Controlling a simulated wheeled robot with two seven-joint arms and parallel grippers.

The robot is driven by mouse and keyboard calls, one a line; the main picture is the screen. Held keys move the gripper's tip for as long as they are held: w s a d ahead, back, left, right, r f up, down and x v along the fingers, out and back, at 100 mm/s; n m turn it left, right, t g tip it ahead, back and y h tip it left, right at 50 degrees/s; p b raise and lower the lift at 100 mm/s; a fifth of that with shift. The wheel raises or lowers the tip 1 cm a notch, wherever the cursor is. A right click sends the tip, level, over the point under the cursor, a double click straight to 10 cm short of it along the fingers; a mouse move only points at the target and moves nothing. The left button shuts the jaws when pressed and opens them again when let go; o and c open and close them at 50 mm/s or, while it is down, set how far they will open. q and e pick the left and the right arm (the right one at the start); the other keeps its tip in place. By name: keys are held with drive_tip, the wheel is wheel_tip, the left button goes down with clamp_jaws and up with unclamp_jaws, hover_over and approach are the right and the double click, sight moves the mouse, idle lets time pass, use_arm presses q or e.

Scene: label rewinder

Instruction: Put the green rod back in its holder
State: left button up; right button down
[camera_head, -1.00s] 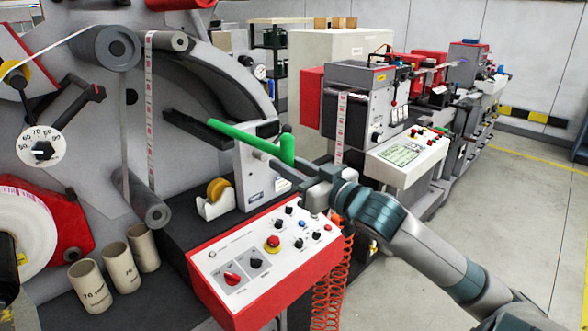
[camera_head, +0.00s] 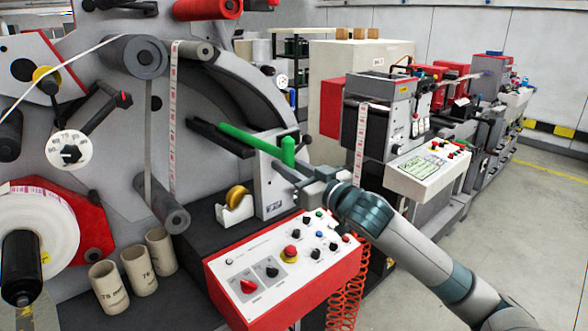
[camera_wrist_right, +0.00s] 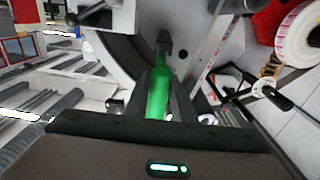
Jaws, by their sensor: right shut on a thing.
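The green rod (camera_head: 242,137) points out to the upper left from my right gripper (camera_head: 285,168), over the grey machine front. An upright green piece (camera_head: 288,151) stands at the fingers; I cannot tell whether it belongs to the rod. In the right wrist view, the rod (camera_wrist_right: 158,90) lies between the two dark fingers of my right gripper (camera_wrist_right: 155,100), which are shut on it. Its far end lines up with a dark part (camera_wrist_right: 164,47); contact is unclear. A black bar (camera_head: 207,131) lies close beside the rod. I cannot make out the holder. My left gripper is not in view.
A red-edged control panel (camera_head: 285,265) sits below my right gripper. A tape dispenser (camera_head: 237,206) and several cardboard cores (camera_head: 138,271) stand on the dark ledge. A label roll (camera_head: 50,225) is at the left. A white-and-grey machine stands behind, with open floor at right.

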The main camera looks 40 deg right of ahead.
drive_tip(key=w, duration=0.4)
drive_tip(key=shift+w+a, duration=0.2)
drive_tip(key=shift+w, duration=0.1)
drive_tip(key=shift+w+f+p, duration=0.15)
drive_tip(key=shift+w+p, duration=0.15)
drive_tip(key=shift+w, duration=0.05)
drive_tip(key=shift+f, duration=1)
idle(1.1)
drive_tip(key=c, duration=1.4)
unclamp_jaws()
drive_tip(key=shift+b, duration=0.3)
